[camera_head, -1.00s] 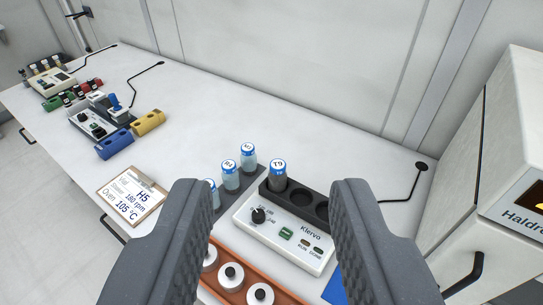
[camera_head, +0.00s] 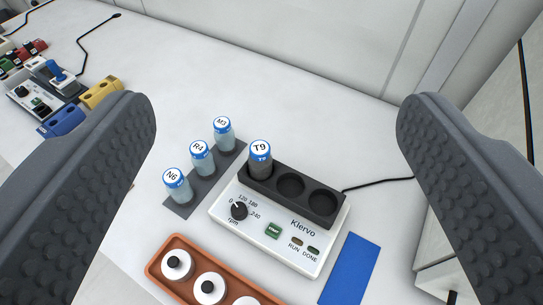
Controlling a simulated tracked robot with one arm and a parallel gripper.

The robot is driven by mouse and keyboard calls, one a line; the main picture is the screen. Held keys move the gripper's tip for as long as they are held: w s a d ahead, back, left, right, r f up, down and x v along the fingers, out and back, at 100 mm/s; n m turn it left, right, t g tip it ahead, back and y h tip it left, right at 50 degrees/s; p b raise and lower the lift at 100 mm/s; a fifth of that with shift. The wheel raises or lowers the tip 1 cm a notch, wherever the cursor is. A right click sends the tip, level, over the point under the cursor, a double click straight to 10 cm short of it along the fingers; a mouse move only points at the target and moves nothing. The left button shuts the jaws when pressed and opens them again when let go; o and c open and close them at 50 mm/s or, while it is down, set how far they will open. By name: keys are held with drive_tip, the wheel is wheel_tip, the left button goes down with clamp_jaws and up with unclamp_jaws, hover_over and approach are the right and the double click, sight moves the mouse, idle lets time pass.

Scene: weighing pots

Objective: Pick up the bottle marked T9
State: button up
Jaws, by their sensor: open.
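The bottle marked T9 (camera_head: 261,160) has a blue-rimmed white cap and a dark body. It stands upright in the left hole of the black holder on the Klervo shaker (camera_head: 262,229). The other two holes of the holder are empty. My gripper (camera_head: 275,118) is open wide, with one dark ridged finger at each side of the picture. T9 lies between the fingers in the picture, a little left of the middle, and neither finger touches it.
Bottles N6 (camera_head: 177,187), R4 (camera_head: 202,158) and M3 (camera_head: 223,133) stand on a grey strip left of the shaker. An orange tray (camera_head: 153,268) with white-and-black weights lies in front. A blue mat (camera_head: 351,270) lies at right. The bench behind T9 is clear.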

drive_tip(key=w+f, duration=1.3)
drive_tip(key=f, duration=0.4)
drive_tip(key=g+y+p, duration=0.1)
drive_tip(key=g+p, duration=0.1)
approach(259, 165)
drive_tip(key=w, duration=0.1)
drive_tip(key=shift+n, duration=0.4)
drive_tip(key=b+x, duration=0.1)
drive_tip(key=x, duration=0.8)
drive_tip(key=shift+s+f, duration=0.15)
drive_tip(key=shift+f+b+x, duration=0.25)
drive_tip(key=shift+b+x, duration=0.35)
drive_tip(key=shift+x, duration=1.55)
drive_tip(key=shift+w+d+f, duration=0.1)
drive_tip(key=shift+w, duration=0.25)
drive_tip(key=c, duration=1.4)
